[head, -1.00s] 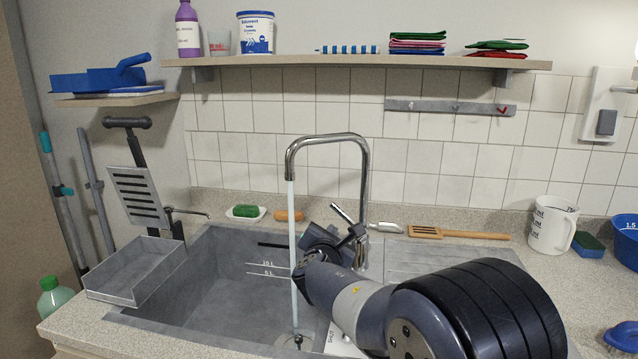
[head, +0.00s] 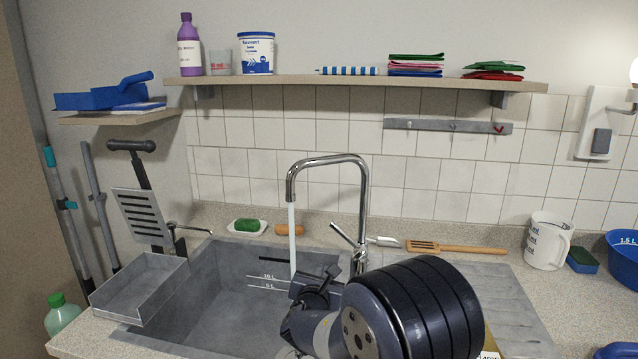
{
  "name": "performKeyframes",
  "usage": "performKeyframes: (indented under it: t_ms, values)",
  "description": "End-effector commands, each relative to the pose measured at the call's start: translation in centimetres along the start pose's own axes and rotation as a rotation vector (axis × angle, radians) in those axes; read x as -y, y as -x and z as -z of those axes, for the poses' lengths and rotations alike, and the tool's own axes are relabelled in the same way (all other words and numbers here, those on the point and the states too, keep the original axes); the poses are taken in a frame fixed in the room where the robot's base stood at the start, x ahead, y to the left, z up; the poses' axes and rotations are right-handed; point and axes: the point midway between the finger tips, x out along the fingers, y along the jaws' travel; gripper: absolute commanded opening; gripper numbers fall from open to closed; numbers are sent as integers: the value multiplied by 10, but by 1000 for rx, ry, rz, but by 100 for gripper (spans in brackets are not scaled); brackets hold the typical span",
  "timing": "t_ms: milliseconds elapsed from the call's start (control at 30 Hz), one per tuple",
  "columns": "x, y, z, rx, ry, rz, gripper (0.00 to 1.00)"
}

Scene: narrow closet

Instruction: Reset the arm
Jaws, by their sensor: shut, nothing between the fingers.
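My arm folds in over the right side of the grey sink (head: 225,283), in the lower middle of the head view. My gripper (head: 302,287) is at its far end, a dark shape seen from behind, shut and empty. It is near the faucet's (head: 328,160) water stream (head: 292,240), which runs down into the sink. I cannot tell whether the water touches it. The faucet lever (head: 343,234) stands just behind and to the right of the gripper. The fingertips are largely hidden.
A grey tray (head: 140,287) sits at the sink's left edge. A wooden spatula (head: 455,248), a white measuring jug (head: 547,241), a sponge (head: 582,260) and a blue bowl (head: 622,262) lie right. A shelf (head: 350,83) crosses above the sink.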

Motion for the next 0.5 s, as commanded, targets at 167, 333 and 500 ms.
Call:
performKeyframes:
  t_ms: [167, 333, 500]
  values:
    - [0, 13, 0, 0, 0, -1, 0]
    - [0, 15, 0, 0, 0, 0, 0]
    - [0, 15, 0, 0, -1, 0, 0]
